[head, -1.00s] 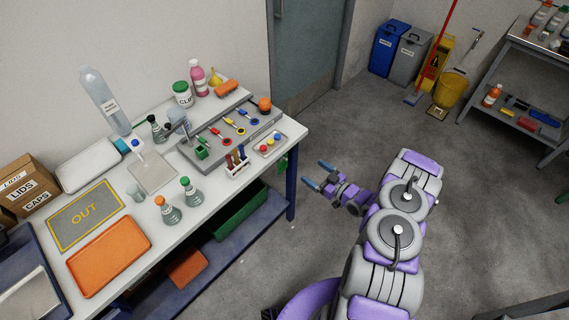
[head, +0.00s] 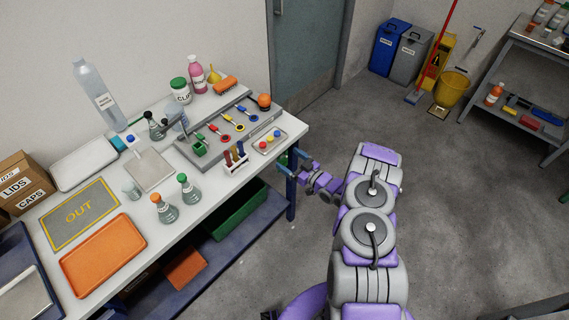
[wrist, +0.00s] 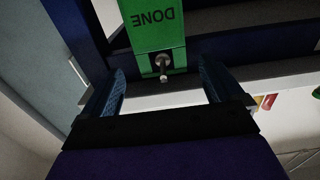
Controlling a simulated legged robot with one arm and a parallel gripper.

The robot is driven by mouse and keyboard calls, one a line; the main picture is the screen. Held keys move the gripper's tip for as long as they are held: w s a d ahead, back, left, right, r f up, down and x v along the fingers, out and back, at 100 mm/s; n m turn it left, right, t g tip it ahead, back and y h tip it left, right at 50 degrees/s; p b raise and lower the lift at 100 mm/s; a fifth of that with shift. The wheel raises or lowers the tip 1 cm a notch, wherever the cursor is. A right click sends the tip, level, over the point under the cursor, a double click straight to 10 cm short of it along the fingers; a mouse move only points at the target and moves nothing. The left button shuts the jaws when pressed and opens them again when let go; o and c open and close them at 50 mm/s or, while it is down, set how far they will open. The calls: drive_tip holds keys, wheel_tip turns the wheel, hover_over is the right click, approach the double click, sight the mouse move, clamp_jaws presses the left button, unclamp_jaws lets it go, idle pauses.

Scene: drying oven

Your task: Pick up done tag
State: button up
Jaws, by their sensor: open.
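The done tag (wrist: 155,28) is a green plate with the word DONE upside down in the wrist view. It hangs at the table's right end, by a metal peg (wrist: 162,67). In the head view only a small green bit of the tag (head: 283,160) shows beside my gripper (head: 292,162). In the wrist view my gripper (wrist: 160,72) is open, with its blue fingers on either side of the peg. The fingers look apart from the tag and hold nothing.
The white table (head: 228,187) carries bottles, flasks, an orange tray (head: 102,257) and a grey rack of coloured tools (head: 226,133). Its dark blue leg (head: 291,197) stands close to my gripper. The floor (head: 440,210) to the right is clear.

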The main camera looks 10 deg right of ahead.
drive_tip(key=b+x, duration=0.2)
drive_tip(key=x, duration=0.2)
drive_tip(key=shift+w+a+r, duration=0.1)
drive_tip(key=shift+w+a, duration=0.1)
drive_tip(key=shift+a, duration=0.2)
drive_tip(key=shift+w+a+r, duration=0.1)
drive_tip(key=shift+w, duration=0.45)
drive_tip(key=shift+a, duration=0.35)
drive_tip(key=c, duration=0.4)
drive_tip(key=shift+d, duration=0.3)
drive_tip(key=c, duration=0.6)
drive_tip(key=shift+a, duration=0.1)
